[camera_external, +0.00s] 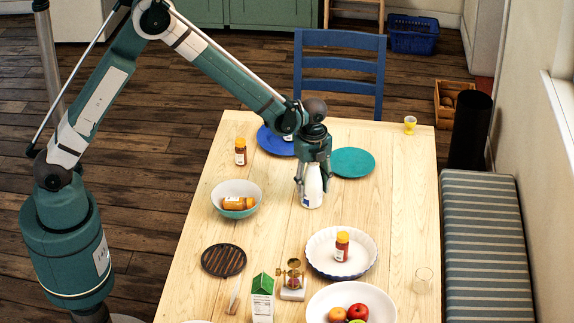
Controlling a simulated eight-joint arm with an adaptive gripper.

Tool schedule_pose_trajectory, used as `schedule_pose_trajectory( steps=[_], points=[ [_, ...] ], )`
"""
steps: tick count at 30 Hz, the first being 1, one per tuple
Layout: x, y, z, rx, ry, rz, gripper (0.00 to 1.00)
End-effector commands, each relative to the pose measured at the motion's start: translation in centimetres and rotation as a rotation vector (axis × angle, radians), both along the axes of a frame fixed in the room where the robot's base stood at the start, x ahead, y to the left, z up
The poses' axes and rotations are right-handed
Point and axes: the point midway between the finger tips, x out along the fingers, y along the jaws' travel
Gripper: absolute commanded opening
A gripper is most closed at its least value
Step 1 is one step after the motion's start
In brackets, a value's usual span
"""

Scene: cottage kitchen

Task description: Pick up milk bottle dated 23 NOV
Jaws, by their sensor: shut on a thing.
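A white milk bottle (312,190) with a small blue label patch stands upright on the wooden table, or just above it; I cannot tell which. Its date is too small to read. My gripper (313,178) comes down from above and is shut on the bottle's upper part. The gripper hides the bottle's top.
A teal plate (353,162) and a blue plate (270,143) lie behind the bottle. A bowl (228,190) with an orange jar is to the left. A white fluted dish (322,262) with another jar is in front.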

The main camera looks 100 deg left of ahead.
Motion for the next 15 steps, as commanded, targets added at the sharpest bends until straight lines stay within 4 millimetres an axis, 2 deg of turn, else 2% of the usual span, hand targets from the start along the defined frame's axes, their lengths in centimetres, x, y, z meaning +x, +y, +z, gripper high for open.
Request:
schedule_pose_trajectory(
  steps=[8,15],
  points=[
    [0.0,0.0,0.6,0.000,0.000,0.000,0.12],
    [0.0,0.0,2.8,0.000,0.000,0.000,0.12]
  ],
)
